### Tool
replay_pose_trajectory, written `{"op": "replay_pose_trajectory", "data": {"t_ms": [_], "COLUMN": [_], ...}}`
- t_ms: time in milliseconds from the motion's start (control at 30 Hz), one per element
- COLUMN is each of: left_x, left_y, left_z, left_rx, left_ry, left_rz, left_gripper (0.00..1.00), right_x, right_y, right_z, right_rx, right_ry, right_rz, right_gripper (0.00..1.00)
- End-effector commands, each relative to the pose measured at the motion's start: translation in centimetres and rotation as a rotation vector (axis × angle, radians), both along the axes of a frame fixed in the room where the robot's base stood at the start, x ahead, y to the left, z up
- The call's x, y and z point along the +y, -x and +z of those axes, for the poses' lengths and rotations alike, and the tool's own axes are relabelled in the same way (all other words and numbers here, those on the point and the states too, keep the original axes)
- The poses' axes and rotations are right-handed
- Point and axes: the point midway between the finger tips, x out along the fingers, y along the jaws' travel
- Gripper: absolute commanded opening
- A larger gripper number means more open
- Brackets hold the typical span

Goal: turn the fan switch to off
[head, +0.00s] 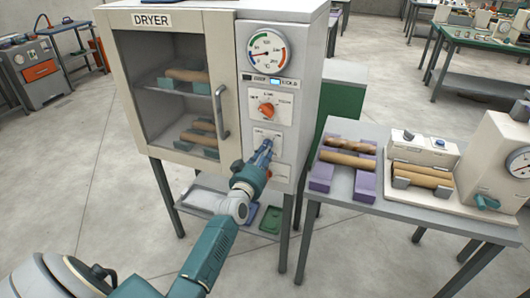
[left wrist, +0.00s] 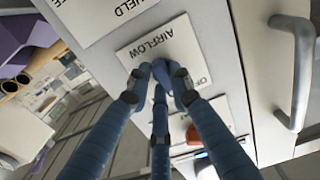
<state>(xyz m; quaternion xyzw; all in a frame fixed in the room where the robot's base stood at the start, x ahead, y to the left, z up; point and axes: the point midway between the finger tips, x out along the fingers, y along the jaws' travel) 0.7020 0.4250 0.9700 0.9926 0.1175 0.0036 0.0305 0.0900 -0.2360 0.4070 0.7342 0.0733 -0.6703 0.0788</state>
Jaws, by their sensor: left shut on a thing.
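The dryer (head: 183,14) stands with its control panel on the right side of its front. My left gripper (head: 266,146) is at this plate, below the orange knob. The switch's position cannot be seen. My right gripper is in neither view.
Above are an orange knob (head: 266,109) and a round dial (head: 267,53). A red-orange part (head: 278,171) sits just below my gripper. The dryer door handle (head: 221,112) is close on the left. A table (head: 341,187) with wooden rolls stands on the right.

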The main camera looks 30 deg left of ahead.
Motion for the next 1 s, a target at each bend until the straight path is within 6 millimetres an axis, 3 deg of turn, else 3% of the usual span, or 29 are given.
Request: {"op": "replay_pose_trajectory", "data": {"t_ms": [500, 1000], "left_x": [-0.18, -0.19], "left_y": [-0.04, -0.05], "left_z": [0.30, 0.40], "left_rx": [-0.106, -0.149], "left_ry": [0.440, 0.626], "left_rz": [0.000, 0.000], "left_gripper": [0.00, 0.00], "right_x": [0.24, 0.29], "right_y": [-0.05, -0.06], "right_z": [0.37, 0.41], "right_rx": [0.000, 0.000], "right_ry": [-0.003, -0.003], "right_rz": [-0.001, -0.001], "right_gripper": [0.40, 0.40]}}
